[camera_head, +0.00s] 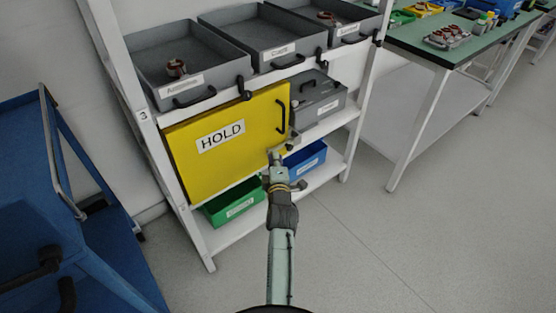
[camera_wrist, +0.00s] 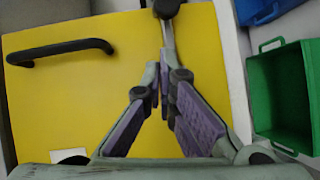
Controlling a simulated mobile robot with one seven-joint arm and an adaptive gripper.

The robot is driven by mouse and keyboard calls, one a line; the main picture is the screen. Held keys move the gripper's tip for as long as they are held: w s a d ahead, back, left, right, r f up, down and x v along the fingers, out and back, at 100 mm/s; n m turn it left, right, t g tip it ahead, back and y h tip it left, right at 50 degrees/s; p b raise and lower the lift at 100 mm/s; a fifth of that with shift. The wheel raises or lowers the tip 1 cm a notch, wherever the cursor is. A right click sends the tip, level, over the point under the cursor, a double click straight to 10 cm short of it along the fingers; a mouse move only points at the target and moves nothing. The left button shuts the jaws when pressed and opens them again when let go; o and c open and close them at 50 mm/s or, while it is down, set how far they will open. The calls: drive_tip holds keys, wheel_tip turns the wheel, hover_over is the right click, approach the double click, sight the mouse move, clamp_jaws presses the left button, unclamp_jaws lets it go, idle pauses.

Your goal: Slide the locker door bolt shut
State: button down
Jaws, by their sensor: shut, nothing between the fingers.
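The yellow locker door (camera_head: 222,145) carries a HOLD label and a black bar handle (camera_head: 281,115); it looks closed in the shelf frame. The door also fills much of the wrist view (camera_wrist: 75,95). A grey metal bolt (camera_head: 292,141) sits near the door's lower right edge. In the wrist view a metal rod (camera_wrist: 169,38) with a dark round knob (camera_wrist: 167,8) shows just beyond my fingertips. My gripper (camera_head: 275,157) is shut and empty, its tips (camera_wrist: 160,72) close to the rod. I cannot tell whether they touch it, or how far the bolt is slid.
Grey trays (camera_head: 190,62) stand on the shelf above. A grey toolbox (camera_head: 318,97) is right of the door. Green (camera_head: 233,203) and blue (camera_head: 304,163) bins sit below. A blue cart (camera_head: 60,215) stands left and a green-topped workbench (camera_head: 440,42) right. The floor at right is clear.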

drive_tip(key=s+r+b, duration=0.1)
drive_tip(key=s+b, duration=0.1)
drive_tip(key=s, duration=0.7)
drive_tip(key=shift+s+d, duration=0.2)
drive_tip(key=shift+s, duration=0.2)
